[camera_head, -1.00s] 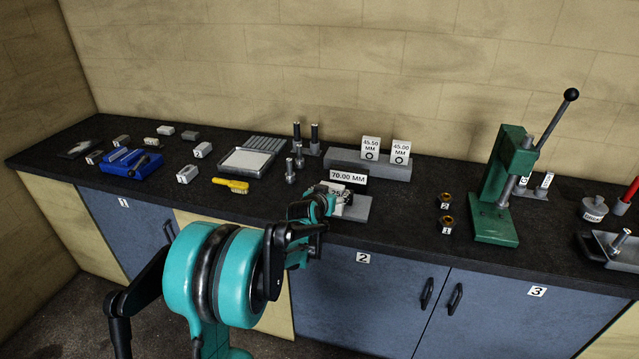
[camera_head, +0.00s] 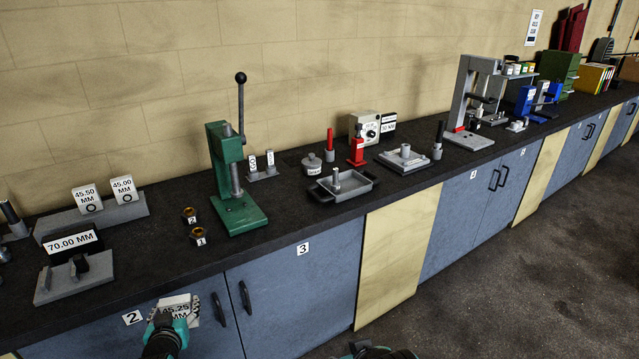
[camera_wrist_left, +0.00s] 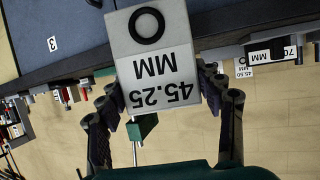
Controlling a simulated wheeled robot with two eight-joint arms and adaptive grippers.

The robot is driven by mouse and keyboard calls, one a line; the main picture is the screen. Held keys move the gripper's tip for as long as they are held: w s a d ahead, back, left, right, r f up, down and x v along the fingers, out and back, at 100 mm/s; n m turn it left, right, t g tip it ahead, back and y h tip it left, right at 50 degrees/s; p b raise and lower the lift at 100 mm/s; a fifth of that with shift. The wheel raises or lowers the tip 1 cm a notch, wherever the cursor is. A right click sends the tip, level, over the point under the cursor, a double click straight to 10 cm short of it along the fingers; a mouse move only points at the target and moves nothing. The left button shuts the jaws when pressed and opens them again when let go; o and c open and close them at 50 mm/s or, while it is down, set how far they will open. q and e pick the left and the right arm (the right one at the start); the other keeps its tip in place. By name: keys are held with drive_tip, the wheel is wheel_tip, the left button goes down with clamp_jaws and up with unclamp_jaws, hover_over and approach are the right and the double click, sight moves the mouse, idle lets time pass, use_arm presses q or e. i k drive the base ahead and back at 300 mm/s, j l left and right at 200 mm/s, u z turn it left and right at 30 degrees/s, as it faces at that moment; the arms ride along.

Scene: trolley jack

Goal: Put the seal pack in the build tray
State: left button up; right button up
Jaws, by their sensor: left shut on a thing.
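The seal pack (camera_head: 176,303) is a white and grey box marked 45.25 MM. My left gripper (camera_head: 168,318) is shut on it and holds it in front of the bench's front edge, near the number 2 label. In the left wrist view the pack (camera_wrist_left: 160,50) fills the upper middle, its label upside down, with a dark finger on each side. The build tray (camera_head: 362,187) looks to be the shallow grey tray with handles on the bench above door 3, to the pack's right. A grey upright pin stands in it.
A green press (camera_head: 232,180) with a tall lever stands left of the tray. Two brass nuts (camera_head: 199,238) lie left of the press. A lidded grey pot (camera_head: 312,163) and a red tool (camera_head: 357,150) stand behind the tray. A 70.00 MM stand (camera_head: 75,278) is at the left.

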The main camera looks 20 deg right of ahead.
sight(353, 186)
drive_tip(key=i+l, duration=0.1)
drive_tip(key=l, duration=0.3)
drive_tip(key=i+l+z, duration=0.1)
drive_tip(key=l, duration=0.3)
drive_tip(key=i+l+z, duration=0.1)
drive_tip(key=l, duration=0.25)
drive_tip(key=i+l, duration=0.15)
drive_tip(key=l, duration=0.25)
drive_tip(key=i+l+z, duration=0.1)
drive_tip(key=l, duration=0.25)
drive_tip(key=i+l, duration=0.15)
drive_tip(key=l, duration=0.2)
drive_tip(key=i+l+z, duration=0.15)
drive_tip(key=l, duration=0.25)
